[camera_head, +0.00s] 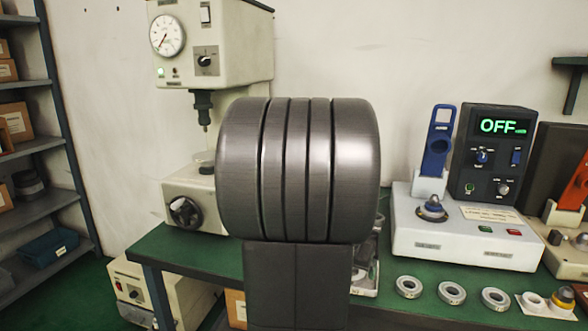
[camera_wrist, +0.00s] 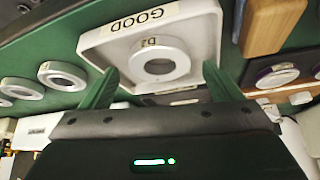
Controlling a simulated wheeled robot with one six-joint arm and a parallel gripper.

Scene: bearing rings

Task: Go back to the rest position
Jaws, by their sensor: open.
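My gripper (camera_wrist: 160,68) shows in the wrist view with its two green fingers spread apart and nothing between them. Beyond the fingertips is a white tray (camera_wrist: 95,38) marked GOOD. A metal bearing ring (camera_wrist: 160,80) lies in that tray by a small D2 label. In the head view my gripper is not visible; my own large grey arm part fills the middle and hides part of the bench.
Three loose rings (camera_head: 452,293) lie in a row on the green bench (camera_head: 390,312). A dial press (camera_head: 225,45) stands behind at left. In the wrist view, a wooden block (camera_wrist: 270,22) lies right of the tray.

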